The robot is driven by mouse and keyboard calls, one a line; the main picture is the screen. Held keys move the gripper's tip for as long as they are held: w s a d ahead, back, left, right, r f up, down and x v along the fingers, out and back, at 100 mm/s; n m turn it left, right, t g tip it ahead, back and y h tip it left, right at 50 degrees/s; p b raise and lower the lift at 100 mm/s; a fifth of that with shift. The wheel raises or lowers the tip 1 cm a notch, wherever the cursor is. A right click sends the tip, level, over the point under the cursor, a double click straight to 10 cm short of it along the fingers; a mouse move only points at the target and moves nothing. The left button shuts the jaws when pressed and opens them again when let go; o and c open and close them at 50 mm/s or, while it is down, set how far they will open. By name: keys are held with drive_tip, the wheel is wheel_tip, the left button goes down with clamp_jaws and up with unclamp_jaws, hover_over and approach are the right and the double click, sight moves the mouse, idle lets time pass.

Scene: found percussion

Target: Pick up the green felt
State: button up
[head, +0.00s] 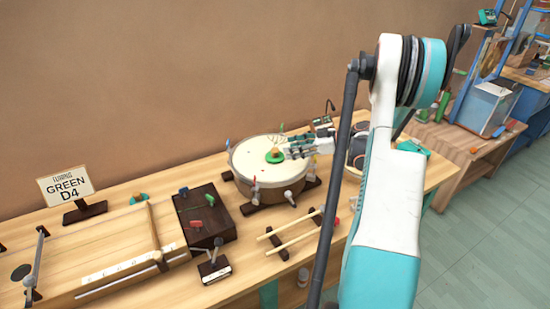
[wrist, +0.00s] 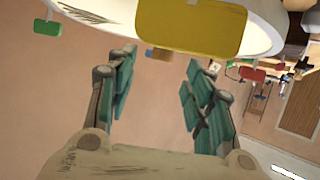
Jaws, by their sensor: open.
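A green disc with an orange knob, seemingly the green felt (head: 275,157), lies near the middle of the pale drumhead (head: 255,173). My gripper (head: 290,148) is just right of it in the head view, over or near the drum's right part; its height above the drumhead is hard to tell. In the wrist view my gripper (wrist: 160,65) is open, with teal fingers apart and nothing between them. The drum's pale edge (wrist: 105,20) crosses the top of that view. I cannot make out the green felt there.
Two sticks (head: 291,235) lie on a rack before the drum. A dark box (head: 205,214) and sign (head: 66,186) stand left.

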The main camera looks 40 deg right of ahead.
sight(277, 150)
drive_tip(key=b+x, duration=0.2)
drive_tip(key=x, duration=0.3)
drive_tip(key=shift+w+a+r, duration=0.1)
drive_tip(key=shift+a+r, duration=0.05)
drive_tip(key=shift+a, duration=0.1)
drive_tip(key=c, duration=1.1)
